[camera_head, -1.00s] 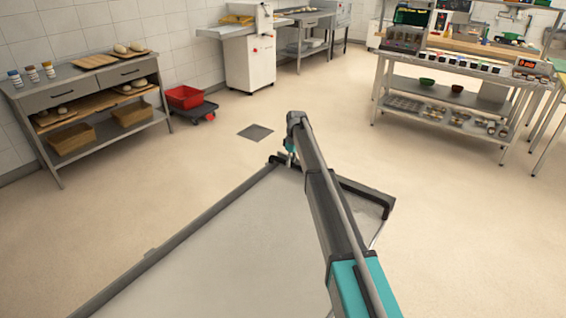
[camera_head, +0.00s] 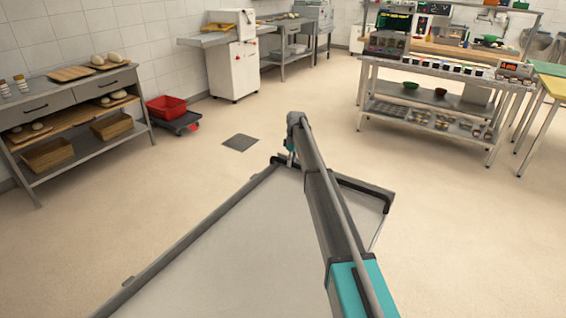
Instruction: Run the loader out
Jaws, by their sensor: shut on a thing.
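The loader (camera_head: 230,245) is a long flat pale bed with dark grey side rails, stretching from the bottom of the picture toward the middle of the floor. A dark handle bar (camera_head: 365,186) runs across its far end. My arm reaches out over the bed, and my gripper (camera_head: 290,156) is at the far end of the loader, near the left part of the bar. It is shut on the loader's end, though the fingers are small and partly hidden by my arm.
A steel bench with bread (camera_head: 75,100) stands at the left, beside a red crate on a dolly (camera_head: 170,112). A white machine (camera_head: 235,65) stands at the back. A steel table (camera_head: 430,100) stands at the right. The floor around a drain (camera_head: 240,142) is clear.

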